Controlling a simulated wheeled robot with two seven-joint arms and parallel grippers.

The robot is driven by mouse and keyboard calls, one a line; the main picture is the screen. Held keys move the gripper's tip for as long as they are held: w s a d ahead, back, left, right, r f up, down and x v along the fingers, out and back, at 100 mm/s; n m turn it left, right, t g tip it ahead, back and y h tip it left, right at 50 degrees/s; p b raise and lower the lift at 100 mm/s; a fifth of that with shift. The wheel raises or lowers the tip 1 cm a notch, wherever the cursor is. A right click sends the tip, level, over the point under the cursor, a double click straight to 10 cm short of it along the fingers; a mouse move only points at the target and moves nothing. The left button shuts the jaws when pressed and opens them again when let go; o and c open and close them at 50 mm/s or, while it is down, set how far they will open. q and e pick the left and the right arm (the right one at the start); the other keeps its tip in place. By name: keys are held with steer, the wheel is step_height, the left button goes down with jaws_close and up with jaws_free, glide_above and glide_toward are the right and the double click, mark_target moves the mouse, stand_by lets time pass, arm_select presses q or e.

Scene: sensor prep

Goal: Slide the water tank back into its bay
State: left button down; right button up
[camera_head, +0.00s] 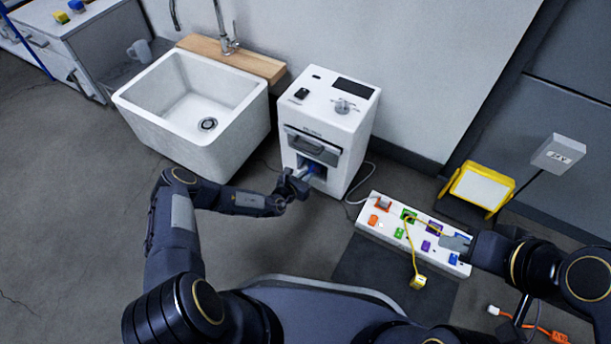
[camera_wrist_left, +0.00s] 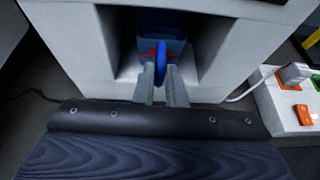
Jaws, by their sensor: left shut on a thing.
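The white machine (camera_head: 331,118) stands against the wall, with its bay (camera_head: 316,172) open low in its front. The water tank (camera_wrist_left: 176,47) is inside the bay in the left wrist view, with a blue handle (camera_wrist_left: 160,62) standing out at its front and red marks beside it. My left gripper (camera_head: 300,178) is at the bay mouth. In the left wrist view its fingers (camera_wrist_left: 162,85) are shut on the blue handle. Most of the tank is hidden in the bay. My right gripper (camera_head: 456,242) is over the right end of the power strip; its jaws are unclear.
A white sink (camera_head: 143,100) stands left of the machine. A long white power strip (camera_head: 372,230) with coloured switches and a yellow plug (camera_head: 418,282) lies to the right.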

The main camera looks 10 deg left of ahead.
arm_select(q)
steer(key=shift+f+b, duration=0.5)
steer(key=shift+f, duration=0.2)
stand_by(0.7)
steer(key=c, duration=1.4)
jaws_free()
steer(key=s+a+p, duration=0.4)
steer(key=s+p, duration=0.2)
steer(key=s, duration=0.5)
steer(key=shift+s+p, duration=0.15)
steer(key=shift+p, duration=0.2)
